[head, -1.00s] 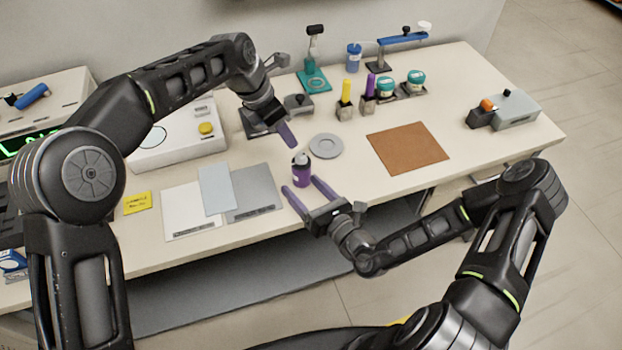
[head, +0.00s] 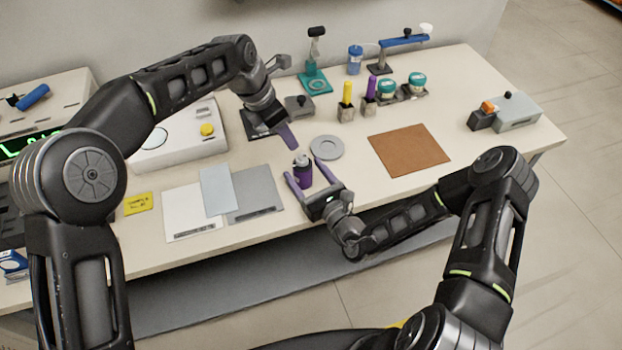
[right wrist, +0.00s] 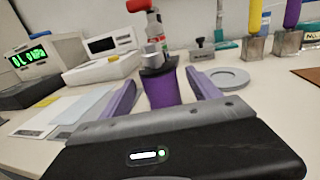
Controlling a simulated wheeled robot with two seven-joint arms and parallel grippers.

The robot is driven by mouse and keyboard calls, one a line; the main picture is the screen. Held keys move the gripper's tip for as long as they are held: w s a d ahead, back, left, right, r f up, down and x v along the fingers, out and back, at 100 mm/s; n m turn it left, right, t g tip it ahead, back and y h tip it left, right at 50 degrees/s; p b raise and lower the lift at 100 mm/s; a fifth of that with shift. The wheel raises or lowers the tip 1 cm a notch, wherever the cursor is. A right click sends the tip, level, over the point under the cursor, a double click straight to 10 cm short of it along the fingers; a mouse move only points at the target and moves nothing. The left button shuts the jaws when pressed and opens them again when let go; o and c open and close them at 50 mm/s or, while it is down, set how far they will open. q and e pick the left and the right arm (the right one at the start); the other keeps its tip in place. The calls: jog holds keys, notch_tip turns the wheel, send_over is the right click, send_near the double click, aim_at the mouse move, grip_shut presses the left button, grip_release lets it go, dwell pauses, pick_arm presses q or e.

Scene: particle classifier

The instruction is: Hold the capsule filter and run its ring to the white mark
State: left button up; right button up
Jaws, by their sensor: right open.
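The capsule filter (head: 303,178) is a small upright purple cylinder with a dark collar and grey top, standing near the table's front edge. It also shows in the right wrist view (right wrist: 162,90). My right gripper (head: 307,170) is open, with one purple finger on either side of the filter; a gap shows on each side in the wrist view. My left gripper (head: 287,137) hangs above and behind the filter, apart from it; its fingers overlap in the head view, so its opening is unclear. I cannot make out the white mark.
A round grey dish (head: 326,148) lies just behind the filter. A brown mat (head: 409,150) lies to the right, grey and white sheets (head: 254,193) to the left. Yellow and purple-handled tools in holders (head: 347,108) stand behind. The table's front edge runs close by.

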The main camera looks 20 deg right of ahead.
aim_at(297, 161)
jog(key=shift+x, duration=2.4)
grip_shut()
dwell(0.4)
